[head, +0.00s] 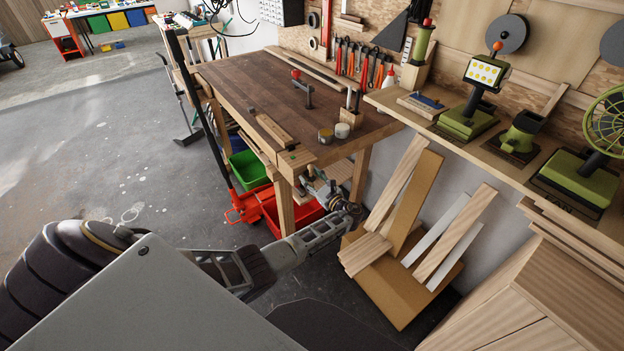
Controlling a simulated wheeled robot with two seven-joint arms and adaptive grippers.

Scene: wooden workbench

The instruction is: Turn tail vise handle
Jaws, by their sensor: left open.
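The wooden workbench (235,85) stands at the middle left, its near right corner facing me. The tail vise (297,158) appears to be the wooden block with a small green spot at that corner. Its handle is too small and too covered by my gripper to make out clearly. My left arm reaches in from the lower left, and my left gripper (318,187) is just below and right of the vise block, pointing up toward it. Its jaws are open. I cannot tell whether they touch or surround the handle. My right gripper is not in view.
A green bin (248,168) and red bins (287,212) sit under the bench. Wooden boards lean on a cardboard box (392,293) right of my gripper. A shelf with green machines (470,120) runs along the right wall.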

